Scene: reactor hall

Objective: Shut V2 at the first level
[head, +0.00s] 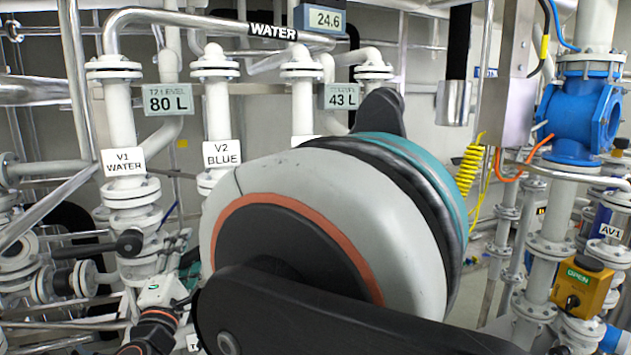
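The V2 BLUE label (222,154) hangs on a white vertical pipe (217,108) left of centre. The V2 valve and its handle are not visible; my large grey arm joint covers most of the area right of and below the label. My gripper (176,256) shows small at the lower left, beyond my wrist, among the pipes below and between the V1 and V2 labels. I cannot tell whether its fingers are open or touching anything. A level display (168,99) on the left reads 80 L, and another (341,96) reads 43 L.
The V1 WATER label (123,162) hangs on the neighbouring left pipe, with a dark valve part (130,242) below it. Pipes crowd the lower left. At right stand a blue valve (579,115) and a yellow actuator (582,287) marked OPEN, near the AV1 label (611,231).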

